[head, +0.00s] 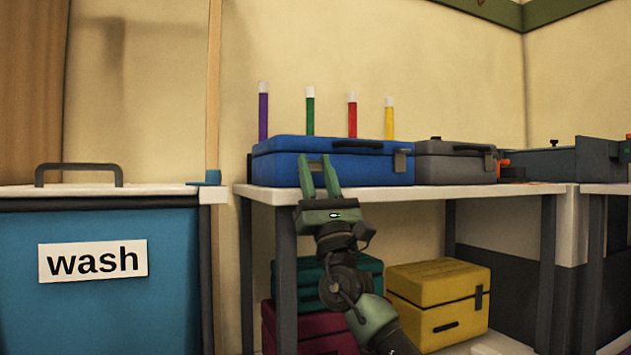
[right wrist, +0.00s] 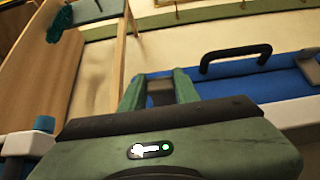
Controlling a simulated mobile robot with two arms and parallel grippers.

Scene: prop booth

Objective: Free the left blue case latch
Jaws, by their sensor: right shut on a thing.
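The blue case (head: 275,168) lies closed on the white table, with a dark handle (head: 358,144) on its front top edge. Its right latch (head: 401,161) is grey and sits against the front. My right gripper (head: 318,162) reaches up to the left part of the case front. In the right wrist view its fingers (right wrist: 160,84) are shut on the grey-brown left latch (right wrist: 160,94), which shows between them. The lower part of that latch is hidden by the gripper body. My left gripper is not in view.
A grey case (head: 455,167) stands right of the blue one. Several coloured tubes stand behind them. Teal, maroon and yellow boxes (head: 440,290) sit under the table (head: 470,191). A blue bin marked "wash" (head: 150,315) stands at left.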

